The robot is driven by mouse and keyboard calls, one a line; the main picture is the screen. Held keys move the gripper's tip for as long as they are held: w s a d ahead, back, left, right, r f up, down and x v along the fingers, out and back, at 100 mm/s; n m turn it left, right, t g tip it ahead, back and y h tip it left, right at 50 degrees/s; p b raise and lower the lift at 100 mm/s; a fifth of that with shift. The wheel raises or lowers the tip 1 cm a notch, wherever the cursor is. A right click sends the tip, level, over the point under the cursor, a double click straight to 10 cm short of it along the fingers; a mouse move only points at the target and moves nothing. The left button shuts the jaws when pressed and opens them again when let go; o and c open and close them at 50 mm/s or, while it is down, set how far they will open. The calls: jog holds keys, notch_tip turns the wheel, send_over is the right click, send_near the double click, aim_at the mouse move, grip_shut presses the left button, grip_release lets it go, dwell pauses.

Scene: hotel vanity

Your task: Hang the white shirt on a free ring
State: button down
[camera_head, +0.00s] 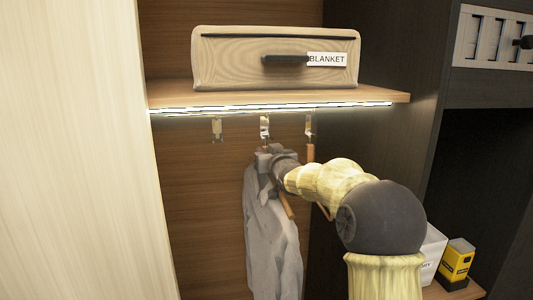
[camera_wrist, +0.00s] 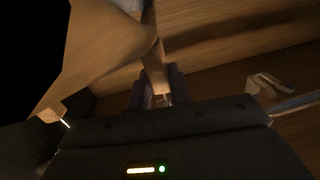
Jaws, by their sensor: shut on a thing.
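The white shirt (camera_head: 270,240), grey in this light, hangs on a wooden hanger (camera_head: 288,205) below the shelf. My gripper (camera_head: 266,158) is shut on the hanger near its top; the wrist view shows the hanger (camera_wrist: 155,68) between the fingers (camera_wrist: 160,90). The gripper is just below the middle metal ring (camera_head: 265,128). I cannot tell whether the hanger's hook is through that ring. The left ring (camera_head: 217,128) looks empty. A wooden piece (camera_head: 310,152) hangs under the right ring (camera_head: 309,126). A metal fitting (camera_wrist: 268,84) shows at the right in the wrist view.
The wooden shelf (camera_head: 375,96) with a light strip is close above my gripper. A box labelled BLANKET (camera_head: 230,62) stands on it. A pale side panel (camera_head: 70,150) bounds the left. A yellow box (camera_head: 457,262) and a white box (camera_head: 432,250) stand at lower right.

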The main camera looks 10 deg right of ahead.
jog(key=c, duration=1.2)
grip_release()
jog(key=shift+f, duration=0.1)
jog(key=s+d+b, duration=0.2)
jog(key=s+b, duration=0.4)
jog(key=s, duration=1.1)
jog(key=shift+s+d, duration=0.15)
jog(key=shift+d, duration=0.05)
